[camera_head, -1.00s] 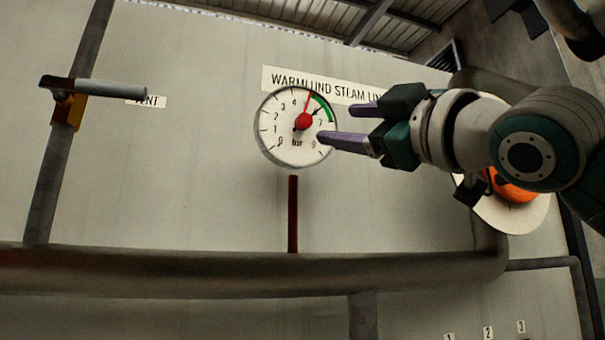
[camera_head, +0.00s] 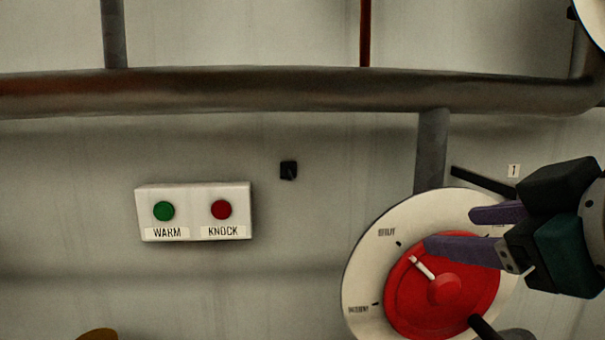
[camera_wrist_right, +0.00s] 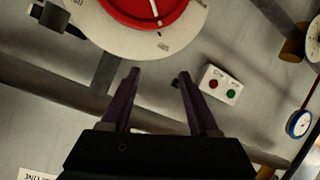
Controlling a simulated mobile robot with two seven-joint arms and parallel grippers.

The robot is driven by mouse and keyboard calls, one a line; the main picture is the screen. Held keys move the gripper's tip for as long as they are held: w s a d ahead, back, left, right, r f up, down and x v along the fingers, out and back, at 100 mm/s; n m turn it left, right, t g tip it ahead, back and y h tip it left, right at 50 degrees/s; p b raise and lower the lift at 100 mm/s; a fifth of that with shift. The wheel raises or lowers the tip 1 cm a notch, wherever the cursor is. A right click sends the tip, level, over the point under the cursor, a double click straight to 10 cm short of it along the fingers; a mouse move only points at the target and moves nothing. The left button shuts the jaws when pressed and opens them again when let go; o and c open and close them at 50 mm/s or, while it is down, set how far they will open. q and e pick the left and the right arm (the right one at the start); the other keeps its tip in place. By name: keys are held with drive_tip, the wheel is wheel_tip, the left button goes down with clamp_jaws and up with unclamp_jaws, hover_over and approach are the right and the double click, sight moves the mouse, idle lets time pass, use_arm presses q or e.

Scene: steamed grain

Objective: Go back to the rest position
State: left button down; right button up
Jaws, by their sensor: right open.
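My right gripper (camera_head: 445,230) comes in from the right in the head view, in front of a red dial knob on a white disc. Its two purple fingers are apart with nothing between them. In the right wrist view the right gripper (camera_wrist_right: 158,90) also shows open and empty, with bare wall and pipe beyond its fingers. I cannot tell from the head view whether the fingers touch the dial. My left gripper is in neither current view.
The red knob (camera_head: 440,305) sits on a white disc (camera_head: 365,265) at the lower right. A white box (camera_head: 193,228) with green WARM (camera_head: 164,211) and red KNOCK (camera_head: 221,209) buttons is on the wall. A thick horizontal pipe (camera_head: 250,92) crosses above. The wall between box and disc is mostly clear.

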drive_tip(key=s+d+f+m+g+h, duration=0.15)
drive_tip(key=s+f+g, duration=0.35)
drive_tip(key=s+f, duration=0.55)
drive_tip(key=s+d+f+m+g, duration=0.1)
drive_tip(key=s+f+m+g, duration=0.2)
drive_tip(key=s+f+g, duration=0.75)
wheel_tip(320, 180, up, 21)
drive_tip(key=s+t+p, duration=0.2)
drive_tip(key=t+p, duration=0.4)
drive_tip(key=p, duration=1.1)
drive_tip(key=shift+s+d+f+p, duration=0.15)
drive_tip(key=shift+s+p, duration=0.15)
